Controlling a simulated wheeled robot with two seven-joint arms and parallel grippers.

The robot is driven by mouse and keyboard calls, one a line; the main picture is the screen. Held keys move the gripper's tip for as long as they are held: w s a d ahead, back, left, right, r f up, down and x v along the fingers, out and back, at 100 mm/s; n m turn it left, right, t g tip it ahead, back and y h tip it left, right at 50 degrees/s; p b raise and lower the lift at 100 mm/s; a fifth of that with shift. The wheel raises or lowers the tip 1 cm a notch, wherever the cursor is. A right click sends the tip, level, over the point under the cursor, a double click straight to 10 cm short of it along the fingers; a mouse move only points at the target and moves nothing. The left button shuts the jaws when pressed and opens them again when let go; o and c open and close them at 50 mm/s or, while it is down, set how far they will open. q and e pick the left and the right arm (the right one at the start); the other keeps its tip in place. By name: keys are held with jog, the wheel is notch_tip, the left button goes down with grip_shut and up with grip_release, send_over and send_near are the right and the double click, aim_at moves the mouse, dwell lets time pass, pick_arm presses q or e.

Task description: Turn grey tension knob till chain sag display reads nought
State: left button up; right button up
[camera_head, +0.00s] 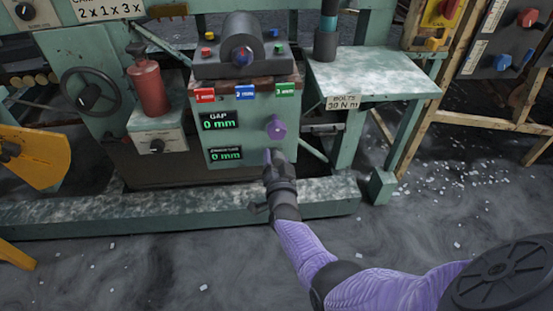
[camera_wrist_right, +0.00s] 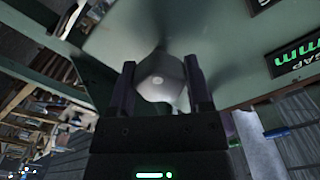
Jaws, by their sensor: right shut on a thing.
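A green machine cabinet (camera_head: 240,147) carries two dark displays with green digits. The upper one, marked GAP (camera_head: 220,122), reads 0 mm. The lower display (camera_head: 225,154) also reads 0 mm; its small label is too blurred to read. My right gripper (camera_head: 269,158) is at the cabinet's front, just right of the lower display. In the wrist view its two fingers are shut on a pale grey knob (camera_wrist_right: 161,78), one on each side. The gripper hides this knob in the head view. A purple knob (camera_head: 276,127) sits just above. My left gripper is not in view.
A green base beam (camera_head: 100,212) runs along the floor before the machine. A red cylinder (camera_head: 149,87) and a black handwheel (camera_head: 89,92) stand at left. A side table (camera_head: 370,72) with a BOLTS 30 Nm sign is at right. The floor in front is open, with small pale scraps.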

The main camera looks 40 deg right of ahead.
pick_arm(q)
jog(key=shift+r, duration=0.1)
pick_arm(e)
jog(key=shift+f+n, duration=0.1)
jog(key=shift+n, duration=1.5)
jog(key=o, duration=1.3)
jog(key=p+v, duration=0.2)
jog(key=r+p+v, duration=0.1)
jog(key=p+v, duration=0.1)
jog(key=v, duration=0.1)
jog(key=shift+s, duration=0.15)
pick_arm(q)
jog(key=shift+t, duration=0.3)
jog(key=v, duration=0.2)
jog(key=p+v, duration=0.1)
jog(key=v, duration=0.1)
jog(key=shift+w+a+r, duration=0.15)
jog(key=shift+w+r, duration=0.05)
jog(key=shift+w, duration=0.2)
pick_arm(e)
send_near(277, 161)
jog(key=shift+w+d+f, duration=0.3)
jog(key=shift+w+f, duration=0.1)
jog(key=shift+f, duration=0.1)
